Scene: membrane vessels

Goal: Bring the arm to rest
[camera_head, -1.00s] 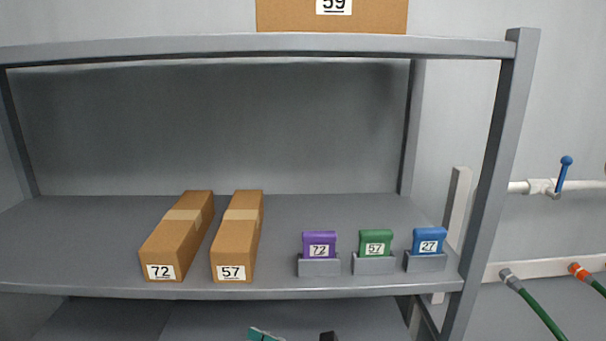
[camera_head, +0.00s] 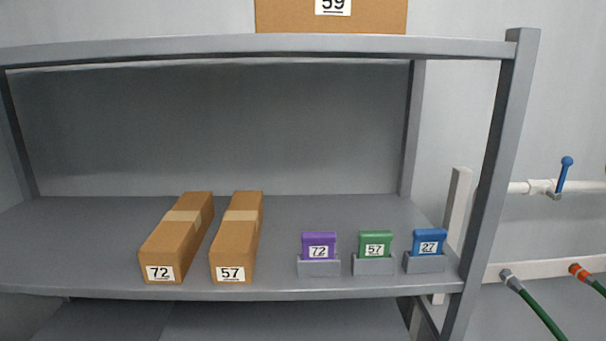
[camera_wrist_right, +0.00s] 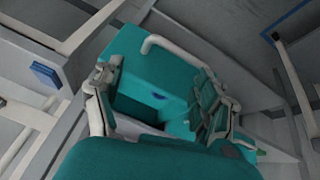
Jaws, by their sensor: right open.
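My right gripper (camera_wrist_right: 158,98) shows in the right wrist view, its two grey fingers spread apart with nothing held between them. Teal parts of my own body fill the space behind and below the fingers. Neither gripper shows in the head view, and my left gripper is in no view.
A grey shelf (camera_head: 110,222) carries two long cartons, numbered 72 (camera_head: 167,250) and 57 (camera_head: 234,250). Purple (camera_head: 319,240), green (camera_head: 375,238) and blue (camera_head: 429,236) numbered blocks stand in grey holders. A blue-handled valve (camera_head: 564,172) and green hoses (camera_head: 540,314) are at right.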

